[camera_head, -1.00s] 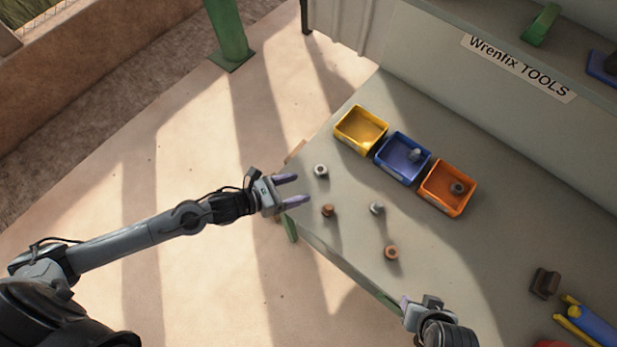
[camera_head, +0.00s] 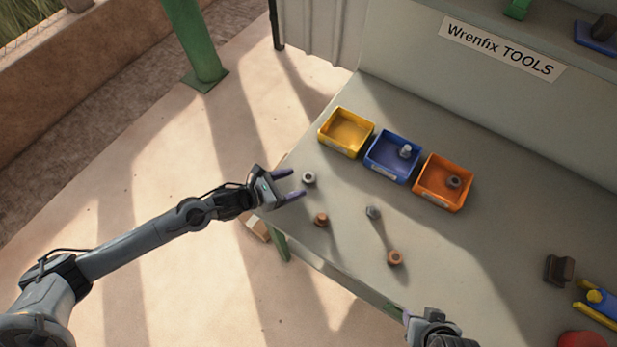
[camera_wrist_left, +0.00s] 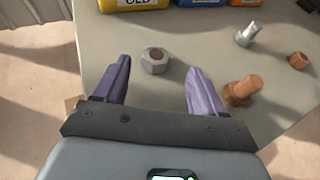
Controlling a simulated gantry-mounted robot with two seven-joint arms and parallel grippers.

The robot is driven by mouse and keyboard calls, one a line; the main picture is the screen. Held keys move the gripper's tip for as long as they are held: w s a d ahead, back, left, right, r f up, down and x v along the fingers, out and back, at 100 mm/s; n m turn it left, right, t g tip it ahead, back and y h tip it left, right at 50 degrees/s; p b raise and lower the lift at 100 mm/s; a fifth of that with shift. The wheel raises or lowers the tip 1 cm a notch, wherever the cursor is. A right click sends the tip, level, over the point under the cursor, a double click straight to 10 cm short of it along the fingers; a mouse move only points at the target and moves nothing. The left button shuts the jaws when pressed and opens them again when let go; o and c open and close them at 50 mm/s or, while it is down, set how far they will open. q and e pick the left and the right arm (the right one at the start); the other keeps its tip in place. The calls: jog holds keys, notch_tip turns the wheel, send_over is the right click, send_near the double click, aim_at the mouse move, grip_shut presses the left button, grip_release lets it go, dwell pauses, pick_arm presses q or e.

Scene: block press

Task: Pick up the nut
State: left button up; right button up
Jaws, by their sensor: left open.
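A grey hex nut (camera_head: 309,178) lies on the bench near its left edge. It also shows in the left wrist view (camera_wrist_left: 155,61), ahead of and between the fingertips, with a dark hole on top. My left gripper (camera_head: 297,182) is open and empty, its two purple fingers pointing at the nut from the left. A second, copper-brown nut (camera_head: 395,258) lies further right near the front edge. My right gripper (camera_head: 408,316) shows only partly at the bottom edge; its jaws are not clear.
A brown bolt (camera_head: 321,219) stands close to the left gripper's right finger, and a grey bolt (camera_head: 373,212) lies beyond it. Yellow (camera_head: 329,146), blue (camera_head: 377,169) and orange (camera_head: 424,196) bins stand behind; the yellow looks empty, the others hold small parts.

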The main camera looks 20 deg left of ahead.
aim_at(306, 178)
pick_arm(q)
jog(key=shift+x, duration=2.6)
jog(key=shift+w+a+f, duration=0.1)
jog(key=shift+a, duration=0.15)
jog(key=c, duration=1.2)
